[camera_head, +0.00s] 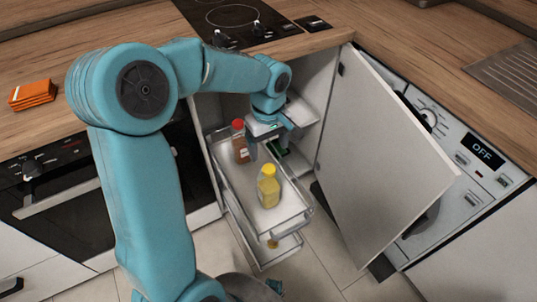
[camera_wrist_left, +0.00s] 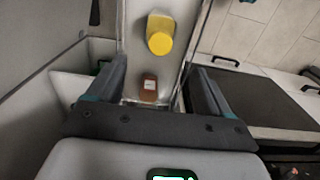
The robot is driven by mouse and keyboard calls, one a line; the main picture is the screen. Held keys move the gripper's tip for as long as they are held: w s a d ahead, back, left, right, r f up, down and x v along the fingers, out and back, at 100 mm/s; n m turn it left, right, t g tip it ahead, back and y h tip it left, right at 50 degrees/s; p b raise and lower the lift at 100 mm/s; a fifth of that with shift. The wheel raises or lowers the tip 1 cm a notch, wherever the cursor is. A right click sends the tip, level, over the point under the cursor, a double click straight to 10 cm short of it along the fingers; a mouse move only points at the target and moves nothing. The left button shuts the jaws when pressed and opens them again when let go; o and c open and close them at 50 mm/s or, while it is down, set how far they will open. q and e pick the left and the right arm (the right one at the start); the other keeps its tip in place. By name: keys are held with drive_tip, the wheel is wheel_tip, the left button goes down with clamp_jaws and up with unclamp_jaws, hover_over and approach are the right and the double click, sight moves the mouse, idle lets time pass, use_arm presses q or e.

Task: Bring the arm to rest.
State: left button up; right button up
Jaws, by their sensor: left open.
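My left arm (camera_head: 145,190) reaches from the left over the oven front and bends down at the open cabinet. My left gripper (camera_head: 268,150) is above the pulled-out wire rack (camera_head: 300,217). In the left wrist view its two fingers (camera_wrist_left: 156,72) are spread, with nothing clasped. A brown bottle with a red cap (camera_head: 240,150) stands in the rack beside the gripper; a brown bottle (camera_wrist_left: 148,88) shows between the fingers in the wrist view. A yellow bottle (camera_head: 268,192) stands nearer the rack's front and also shows in the wrist view (camera_wrist_left: 160,38). My right gripper is not in view.
The cabinet door (camera_head: 385,160) stands open to the right, in front of a washing machine (camera_head: 465,150). A lower rack tier (camera_head: 270,254) is also out. Orange packets (camera_head: 32,95) lie on the wooden worktop, left of the hob (camera_head: 240,20). Floor tiles show below.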

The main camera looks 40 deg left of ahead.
use_arm(q)
drive_tip(key=shift+r, duration=0.75)
drive_tip(key=s+d+f+m+g+h, duration=0.15)
drive_tip(key=s+d+f+m, duration=0.5)
drive_tip(key=d+f, duration=0.65)
drive_tip(key=s+d+f+m+g+h, duration=0.1)
drive_tip(key=s+d+f+m+h, duration=0.2)
drive_tip(key=s+d+f, duration=1)
drive_tip(key=w+a+r+m+t+p, duration=0.3)
drive_tip(key=w+r+p, duration=0.4)
drive_tip(key=r+p, duration=0.4)
drive_tip(key=shift+r+p, duration=0.2)
drive_tip(key=shift+p, duration=0.9)
